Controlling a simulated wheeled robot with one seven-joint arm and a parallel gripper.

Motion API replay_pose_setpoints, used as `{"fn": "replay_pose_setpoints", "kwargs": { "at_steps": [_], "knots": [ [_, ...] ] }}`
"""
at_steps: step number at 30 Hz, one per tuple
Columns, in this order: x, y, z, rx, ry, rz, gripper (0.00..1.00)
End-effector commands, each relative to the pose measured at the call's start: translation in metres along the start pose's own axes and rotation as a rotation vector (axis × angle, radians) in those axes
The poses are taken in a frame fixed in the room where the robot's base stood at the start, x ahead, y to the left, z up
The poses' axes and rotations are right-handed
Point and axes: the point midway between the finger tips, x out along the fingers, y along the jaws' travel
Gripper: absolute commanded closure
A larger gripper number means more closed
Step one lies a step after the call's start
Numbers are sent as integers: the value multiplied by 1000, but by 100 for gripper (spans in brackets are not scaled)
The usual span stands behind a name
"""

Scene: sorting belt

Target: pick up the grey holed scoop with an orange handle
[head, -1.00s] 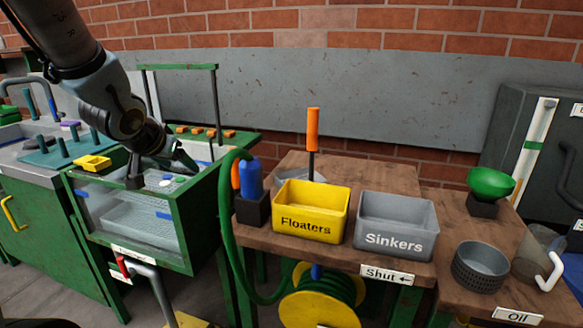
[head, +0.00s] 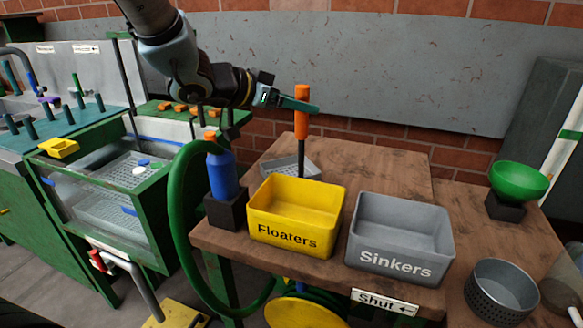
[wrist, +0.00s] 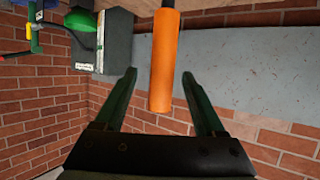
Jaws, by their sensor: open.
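The grey holed scoop (head: 308,167) stands on the wooden table behind the yellow bin, with its orange handle (head: 302,122) pointing up on a dark shaft. The yellow bin hides part of the scoop's head. My gripper (head: 302,104) is at the upper part of the handle, reaching in from the left. In the wrist view the orange handle (wrist: 164,62) shows between the two spread fingers of my gripper (wrist: 159,75), with a gap on both sides. My gripper is open and holds nothing.
The yellow Floaters bin (head: 283,238) and the grey Sinkers bin (head: 397,263) stand in front of the scoop. A blue bottle (head: 222,175) and green hose (head: 180,200) are to the left. A green bowl (head: 519,181) stands right. The table behind Sinkers is clear.

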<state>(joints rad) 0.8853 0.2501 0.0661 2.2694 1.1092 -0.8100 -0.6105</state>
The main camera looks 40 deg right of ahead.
Motion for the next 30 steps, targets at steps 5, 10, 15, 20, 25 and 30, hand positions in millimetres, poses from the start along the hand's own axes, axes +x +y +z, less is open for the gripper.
{"fn": "replay_pose_setpoints", "kwargs": {
  "at_steps": [5,10,15,20,25,30],
  "knots": [
    [20,-1,3,-1,-2,2,28],
    [43,-3,4,0,-1,0,28],
    [52,-3,4,0,-1,-1,28],
    [52,-3,4,0,0,-2,28],
    [52,-3,4,0,0,-2,45],
    [52,-3,4,0,0,-2,64]
  ]
}}
